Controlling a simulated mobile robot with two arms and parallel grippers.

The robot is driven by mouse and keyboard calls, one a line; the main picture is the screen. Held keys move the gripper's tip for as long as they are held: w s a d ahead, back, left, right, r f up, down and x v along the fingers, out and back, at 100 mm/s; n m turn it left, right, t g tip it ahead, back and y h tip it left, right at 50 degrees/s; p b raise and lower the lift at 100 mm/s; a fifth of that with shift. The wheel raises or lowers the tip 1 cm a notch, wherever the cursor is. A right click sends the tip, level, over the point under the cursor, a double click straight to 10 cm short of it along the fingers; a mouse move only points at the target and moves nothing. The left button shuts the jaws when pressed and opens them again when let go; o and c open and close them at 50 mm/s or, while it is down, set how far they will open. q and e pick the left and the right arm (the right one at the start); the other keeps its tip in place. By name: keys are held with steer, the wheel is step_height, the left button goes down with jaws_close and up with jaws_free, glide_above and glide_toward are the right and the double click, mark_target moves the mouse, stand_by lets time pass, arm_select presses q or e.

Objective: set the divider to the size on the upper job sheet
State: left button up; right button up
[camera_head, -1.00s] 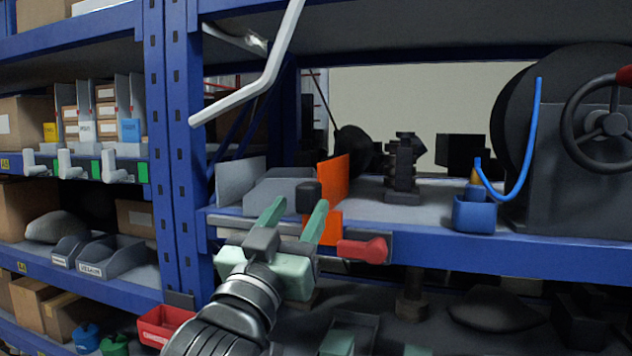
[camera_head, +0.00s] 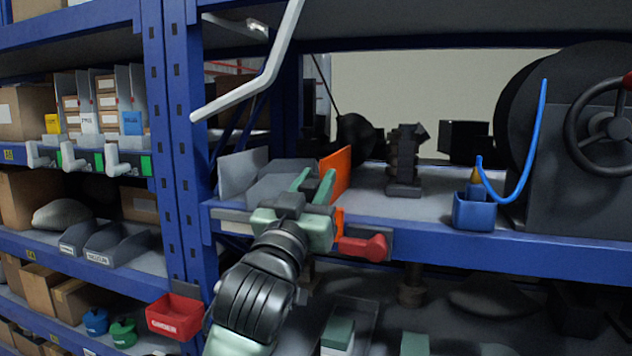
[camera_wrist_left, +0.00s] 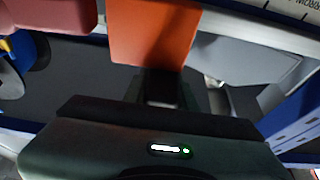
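The divider (camera_head: 337,172) is an upright orange plate on the blue-edged shelf, beside a grey panel. It also shows at the top of the left wrist view (camera_wrist_left: 152,38). My left gripper (camera_head: 315,180) is at the near side of the divider. Its green fingers lie one on each side of the dark knob (camera_wrist_left: 160,88) in front of the orange plate, and look closed on it. The fingers hide most of the knob in the head view. A red handle (camera_head: 364,247) sits on the shelf front, right of the gripper. I cannot make out a job sheet.
A blue cup (camera_head: 473,212) with a blue hose stands right on the shelf, near a large dark machine with a handwheel (camera_head: 607,125). A dark stacked part (camera_head: 404,165) stands behind. A white bent bar (camera_head: 255,80) hangs above my left arm. A red bin (camera_head: 175,316) is lower left.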

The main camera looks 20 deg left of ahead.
arm_select(q)
jaws_close()
stand_by(1.0)
steer(key=shift+a, duration=1.6)
steer(key=o, duration=0.8)
jaws_free()
steer(key=shift+d, duration=0.1)
